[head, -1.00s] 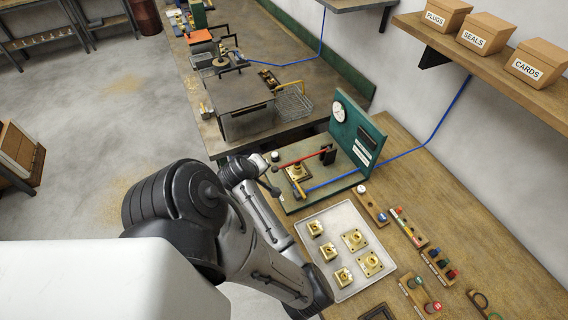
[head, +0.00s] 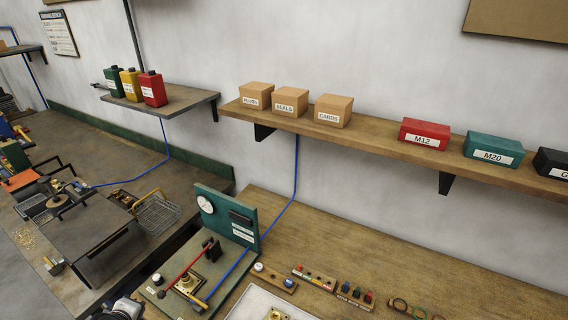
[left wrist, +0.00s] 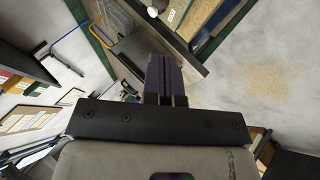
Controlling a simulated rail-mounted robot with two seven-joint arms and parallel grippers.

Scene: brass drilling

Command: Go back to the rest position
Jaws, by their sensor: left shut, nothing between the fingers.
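My left gripper (left wrist: 166,80) shows in the left wrist view with its two dark fingers together and nothing between them. It hangs in the air, with the floor and the edge of a bench beyond it. In the head view only a small grey and black part of my arm shows at the bottom edge, left of the green test fixture (head: 228,217). My right gripper is in neither view.
The fixture stands on the wooden bench (head: 330,245) beside a white tray (head: 240,304), mostly cut off below. A wire basket (head: 157,214) is on the dark bench at left. A wall shelf (head: 380,142) carries cartons (head: 333,110) and coloured boxes (head: 425,134).

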